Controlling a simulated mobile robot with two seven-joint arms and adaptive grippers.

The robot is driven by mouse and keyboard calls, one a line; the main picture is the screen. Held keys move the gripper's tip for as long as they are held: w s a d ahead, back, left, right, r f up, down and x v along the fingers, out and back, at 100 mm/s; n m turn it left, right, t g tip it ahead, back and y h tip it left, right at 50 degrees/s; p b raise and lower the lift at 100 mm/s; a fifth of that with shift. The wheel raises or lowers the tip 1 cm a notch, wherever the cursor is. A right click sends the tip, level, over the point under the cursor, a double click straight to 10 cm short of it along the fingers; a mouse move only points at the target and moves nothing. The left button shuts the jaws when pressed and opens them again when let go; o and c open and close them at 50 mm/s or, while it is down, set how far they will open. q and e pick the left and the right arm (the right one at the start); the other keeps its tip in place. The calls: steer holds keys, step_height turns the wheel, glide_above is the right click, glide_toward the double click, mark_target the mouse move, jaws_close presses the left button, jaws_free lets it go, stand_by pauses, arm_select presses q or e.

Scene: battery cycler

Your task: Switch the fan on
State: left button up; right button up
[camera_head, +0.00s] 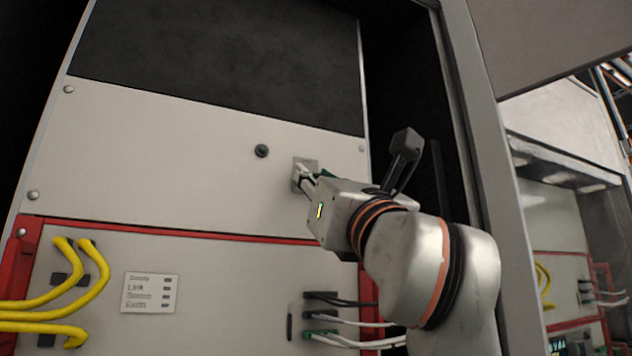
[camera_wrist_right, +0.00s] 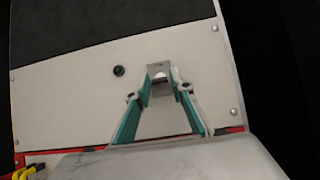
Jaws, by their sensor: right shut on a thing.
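My right gripper (camera_head: 304,178) reaches up to a small grey switch plate (camera_head: 298,184) on the white panel. In the right wrist view the fingertips of my right gripper (camera_wrist_right: 161,79) meet at the switch plate (camera_wrist_right: 158,66), shut on a small switch there. The fingers and arm hide most of the switch, so its position cannot be told. A black round knob (camera_head: 262,151) sits on the panel to the left of the plate; it also shows in the right wrist view (camera_wrist_right: 119,71). No fan is recognisable. My left gripper is not in view.
Below is a red-framed unit (camera_head: 215,233) with yellow cables (camera_head: 85,275) at left and black, white and green-plugged cables (camera_head: 340,321) at lower right. A labelled plate (camera_head: 149,293) is between them. A grey cabinet post (camera_head: 490,170) stands right of my arm.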

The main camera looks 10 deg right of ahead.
steer(key=g, duration=0.1)
steer(key=r+g+h, duration=0.1)
steer(key=g, duration=0.1)
steer(key=r+g, duration=0.1)
steer(key=shift+s+r+g+h, duration=0.1)
steer(key=shift+s+g+h, duration=0.2)
steer(key=shift+g, duration=0.1)
steer(key=shift+r+g+h, duration=0.35)
steer(key=shift+g+h, duration=0.05)
steer(key=shift+g, duration=0.7)
steer(key=shift+w+r+g+h, duration=0.2)
steer(key=shift+g+h, duration=0.1)
steer(key=shift+g, duration=0.6)
steer(key=o, duration=1.1)
steer(key=shift+w, duration=0.1)
steer(key=shift+o, duration=0.2)
steer(key=v, duration=1.2)
